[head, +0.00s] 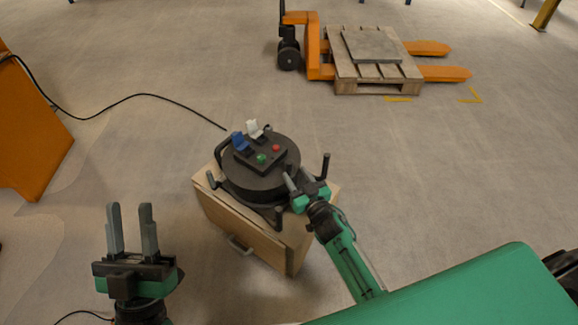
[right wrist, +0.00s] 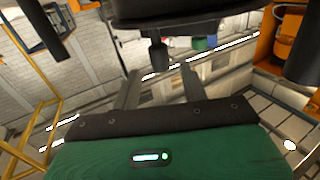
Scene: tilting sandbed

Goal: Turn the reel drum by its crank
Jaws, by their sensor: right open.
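The reel drum (head: 262,185) is a black round drum lying flat on a wooden cabinet. I cannot tell which is the crank's grip. My right gripper (head: 298,178) is open at the drum's right front edge. In the right wrist view a short black peg (right wrist: 158,52) shows beyond and between its fingers (right wrist: 161,85); contact cannot be told. My left gripper (head: 131,208) is open and empty, fingers up, left of the cabinet.
The drum's top panel carries a blue socket (head: 241,142), a white socket (head: 254,129), and red and green buttons. The wooden cabinet (head: 245,235) has a front handle. A black cable (head: 140,95) crosses the floor. An orange pallet truck (head: 315,45) with a pallet stands behind.

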